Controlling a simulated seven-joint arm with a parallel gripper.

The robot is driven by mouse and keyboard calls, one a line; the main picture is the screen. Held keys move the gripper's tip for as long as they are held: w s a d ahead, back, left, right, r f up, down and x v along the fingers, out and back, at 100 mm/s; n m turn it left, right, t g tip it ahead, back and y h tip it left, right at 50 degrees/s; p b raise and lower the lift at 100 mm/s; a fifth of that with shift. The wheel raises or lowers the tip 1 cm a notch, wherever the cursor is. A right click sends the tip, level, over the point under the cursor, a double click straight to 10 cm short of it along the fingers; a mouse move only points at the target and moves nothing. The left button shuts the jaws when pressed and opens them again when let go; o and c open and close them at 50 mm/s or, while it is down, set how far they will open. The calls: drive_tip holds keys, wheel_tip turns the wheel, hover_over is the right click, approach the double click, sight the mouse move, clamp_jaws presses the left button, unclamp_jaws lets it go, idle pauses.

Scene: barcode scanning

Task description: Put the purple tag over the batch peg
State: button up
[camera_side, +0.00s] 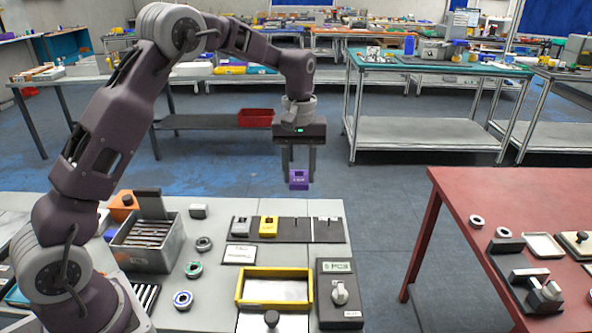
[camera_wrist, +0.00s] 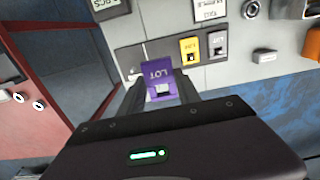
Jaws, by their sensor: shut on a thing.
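The purple tag (camera_side: 299,180), marked LOT in the wrist view (camera_wrist: 159,76), is upright between the fingers of my gripper (camera_side: 299,172). My gripper is shut on it and holds it in the air, above and beyond the far side of the dark peg board (camera_side: 290,237). The board lies near the grey table's far right edge. A grey tag (camera_side: 241,227) and a yellow tag (camera_side: 268,227) sit at its left. The right part of the board has no tag on it, with small pegs showing. I cannot tell which peg is the batch peg.
A label card (camera_side: 238,255), a yellow-rimmed tray (camera_side: 274,288) and a grey box with a knob (camera_side: 340,293) stand nearer than the board. A metal bin (camera_side: 147,243) and several rings are left. A red table (camera_side: 520,190) stands apart at right.

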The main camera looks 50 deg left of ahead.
approach(329, 230)
drive_tip(key=shift+f, duration=1.4)
drive_tip(key=shift+f, duration=1.8)
drive_tip(key=o, duration=1.4)
wheel_tip(329, 230, up, 7)
drive_tip(key=shift+r, duration=0.1)
drive_tip(key=shift+r, duration=0.1)
